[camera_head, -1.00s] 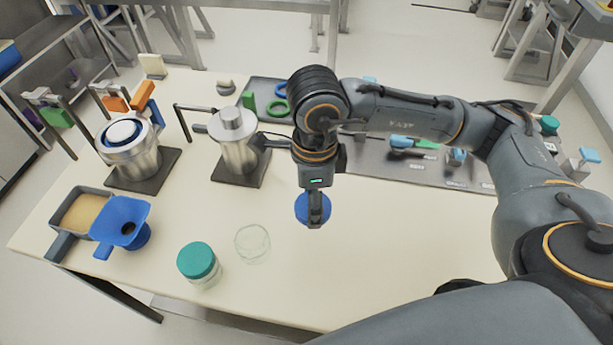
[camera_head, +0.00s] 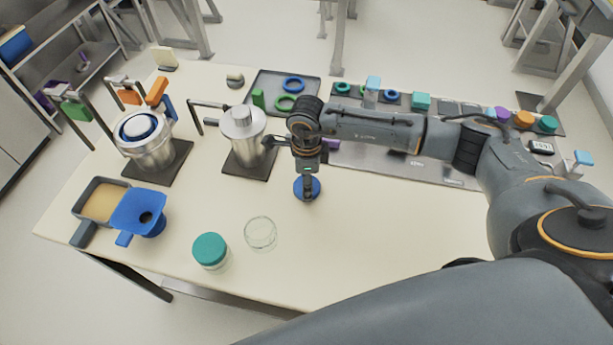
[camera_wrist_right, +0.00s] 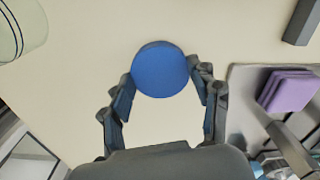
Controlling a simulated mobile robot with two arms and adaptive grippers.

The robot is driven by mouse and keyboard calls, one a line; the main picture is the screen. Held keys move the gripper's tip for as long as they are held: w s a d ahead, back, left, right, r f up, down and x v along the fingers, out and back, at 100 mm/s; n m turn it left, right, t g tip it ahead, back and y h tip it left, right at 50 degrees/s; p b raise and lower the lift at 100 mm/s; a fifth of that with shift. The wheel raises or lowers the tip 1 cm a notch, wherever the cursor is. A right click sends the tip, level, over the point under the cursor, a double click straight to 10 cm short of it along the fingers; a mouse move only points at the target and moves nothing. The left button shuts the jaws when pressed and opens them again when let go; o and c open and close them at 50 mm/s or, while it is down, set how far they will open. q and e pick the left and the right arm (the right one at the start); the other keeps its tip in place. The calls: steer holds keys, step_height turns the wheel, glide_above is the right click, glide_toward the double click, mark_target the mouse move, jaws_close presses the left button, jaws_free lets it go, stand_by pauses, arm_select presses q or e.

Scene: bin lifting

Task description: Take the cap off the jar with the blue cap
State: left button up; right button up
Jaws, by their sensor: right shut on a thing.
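The blue cap (camera_head: 307,190) is a round disc held between the fingertips of my right gripper (camera_head: 308,184). The right wrist view shows the blue cap (camera_wrist_right: 161,69) with a finger of my right gripper (camera_wrist_right: 161,82) against each side. It is close to the bare tabletop; whether it touches I cannot tell. An uncapped clear glass jar (camera_head: 260,233) stands upright to the left and front of the cap, apart from it. Its rim also shows at the upper left of the right wrist view (camera_wrist_right: 22,28). My left gripper is not in view.
A teal-capped jar (camera_head: 210,251) stands left of the glass jar. A blue funnel (camera_head: 140,213), a metal pitcher (camera_head: 243,135) and a tray with rings (camera_head: 312,80) stand around. A metal tray (camera_head: 375,165) lies right of the gripper. The front middle of the table (camera_head: 350,240) is clear.

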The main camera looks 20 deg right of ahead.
steer(key=shift+f+b, duration=0.25)
steer(key=shift+b, duration=0.05)
steer(key=o, duration=1.3)
steer(key=shift+r, duration=0.1)
steer(key=shift+r, duration=0.1)
steer(key=shift+r, duration=0.2)
step_height(320, 180, up, 12)
steer(key=b, duration=0.3)
steer(key=shift+f, duration=0.15)
